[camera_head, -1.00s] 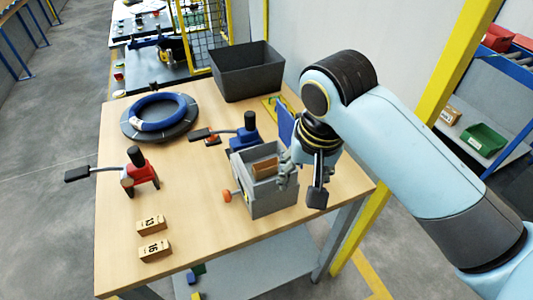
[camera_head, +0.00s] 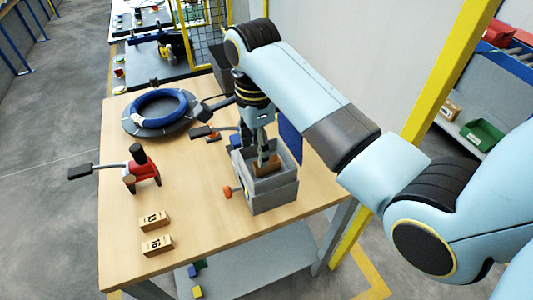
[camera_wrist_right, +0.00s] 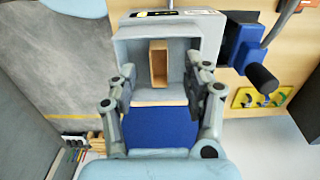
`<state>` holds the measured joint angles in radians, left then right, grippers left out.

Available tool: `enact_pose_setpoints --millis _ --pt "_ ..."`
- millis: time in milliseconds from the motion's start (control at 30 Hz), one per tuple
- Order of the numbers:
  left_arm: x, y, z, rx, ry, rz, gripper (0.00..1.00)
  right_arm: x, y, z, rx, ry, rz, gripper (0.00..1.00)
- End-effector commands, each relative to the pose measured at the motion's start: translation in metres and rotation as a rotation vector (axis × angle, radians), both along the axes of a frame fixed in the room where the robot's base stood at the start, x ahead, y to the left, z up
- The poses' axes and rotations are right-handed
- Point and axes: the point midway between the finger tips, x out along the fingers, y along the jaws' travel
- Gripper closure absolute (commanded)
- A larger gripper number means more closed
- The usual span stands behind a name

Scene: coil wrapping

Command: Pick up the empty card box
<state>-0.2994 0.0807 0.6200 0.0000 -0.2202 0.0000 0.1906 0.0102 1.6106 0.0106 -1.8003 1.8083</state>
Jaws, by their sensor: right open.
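The small brown card box (camera_head: 266,169) stands inside the grey bin (camera_head: 274,203) near the right side of the table. In the right wrist view the card box (camera_wrist_right: 159,64) shows an open, empty-looking top between grey bin walls (camera_wrist_right: 204,38). My right gripper (camera_head: 264,152) points down into the bin, over the card box. In the right wrist view its fingers (camera_wrist_right: 163,88) are spread on either side of the box's near end, with gaps beside it. Whether they reach down to its level is hard to tell. My left gripper is not in view.
A blue clamp (camera_head: 247,134) stands close behind the bin, and a blue panel (camera_head: 290,137) is beside it. A red clamp (camera_head: 143,166), a blue ring (camera_head: 158,108) and two numbered blocks (camera_head: 154,221) are further left. The table's front middle is clear.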

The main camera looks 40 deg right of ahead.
Motion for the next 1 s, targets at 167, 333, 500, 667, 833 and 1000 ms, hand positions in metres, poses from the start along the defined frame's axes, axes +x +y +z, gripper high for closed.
enact_pose_setpoints --millis 167,333,500,667,833,1000 --pt "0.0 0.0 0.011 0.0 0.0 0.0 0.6 -0.004 -0.004 -0.026 0.0 0.007 0.0 0.5" --pt "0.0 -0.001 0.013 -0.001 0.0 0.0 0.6 -0.003 -0.003 -0.046 0.0 0.003 0.001 0.5" --pt "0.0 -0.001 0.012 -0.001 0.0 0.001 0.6 -0.003 -0.003 -0.049 0.0 0.001 0.001 0.5" --pt "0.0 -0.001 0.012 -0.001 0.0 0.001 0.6 -0.003 -0.003 -0.049 0.0 0.001 0.001 0.6" --pt "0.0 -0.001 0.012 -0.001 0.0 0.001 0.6 -0.003 -0.003 -0.049 0.0 0.001 0.001 0.83" --pt "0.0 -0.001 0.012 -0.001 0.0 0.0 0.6 -0.003 -0.003 -0.048 0.0 0.001 0.001 0.9"
